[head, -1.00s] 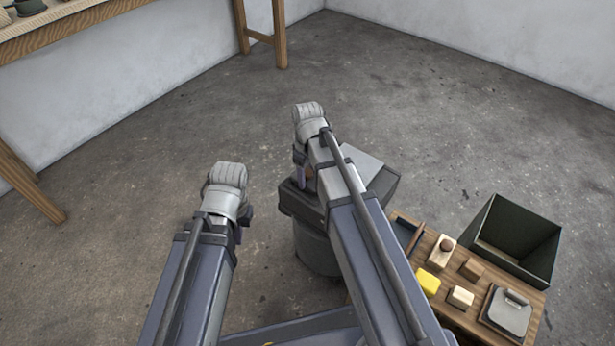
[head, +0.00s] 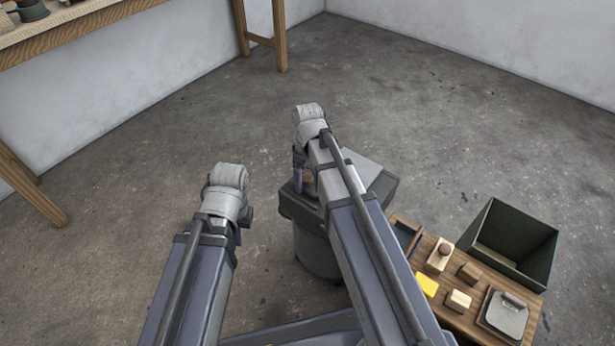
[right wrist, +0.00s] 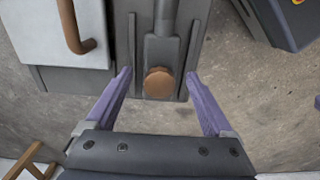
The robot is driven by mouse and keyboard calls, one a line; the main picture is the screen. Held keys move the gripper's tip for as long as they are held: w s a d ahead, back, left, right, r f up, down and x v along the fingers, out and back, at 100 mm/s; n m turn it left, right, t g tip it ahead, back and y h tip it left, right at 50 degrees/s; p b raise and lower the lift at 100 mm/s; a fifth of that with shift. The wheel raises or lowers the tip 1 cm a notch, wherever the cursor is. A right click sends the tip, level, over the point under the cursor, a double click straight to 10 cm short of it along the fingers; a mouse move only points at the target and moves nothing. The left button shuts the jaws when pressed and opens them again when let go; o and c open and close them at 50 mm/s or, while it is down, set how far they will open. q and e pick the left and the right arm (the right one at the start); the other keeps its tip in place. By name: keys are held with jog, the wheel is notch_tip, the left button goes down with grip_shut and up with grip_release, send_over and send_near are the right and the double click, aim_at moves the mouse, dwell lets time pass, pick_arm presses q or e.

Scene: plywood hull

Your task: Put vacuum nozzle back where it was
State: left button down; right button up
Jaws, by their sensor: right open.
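The vacuum (head: 314,252) is a dark grey drum with a boxy lid, standing on the floor under my right arm. In the right wrist view its dark body (right wrist: 195,20) carries a grey bar-shaped part in a slot, ending in a round brown knob (right wrist: 159,84); this looks like the nozzle, but I cannot be sure. My right gripper (right wrist: 159,74) is open, its purple fingers on either side of the knob and apart from it. In the head view, my right gripper (head: 299,170) is at the vacuum's lid. My left gripper (head: 242,232) hangs left of the vacuum, mostly hidden by its wrist.
A low wooden table (head: 468,318) at right holds blocks, a yellow item (head: 427,285) and a grey plate-like item (head: 506,314). A dark open bin (head: 535,262) is beside it. A workbench (head: 70,30) stands at upper left. The floor beyond is clear.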

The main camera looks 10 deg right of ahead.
aim_at(308, 177)
notch_tip(308, 177, up, 11)
jog(key=p, duration=0.9)
jog(key=shift+f+p, duration=0.2)
jog(key=shift+p, duration=0.2)
dwell(0.4)
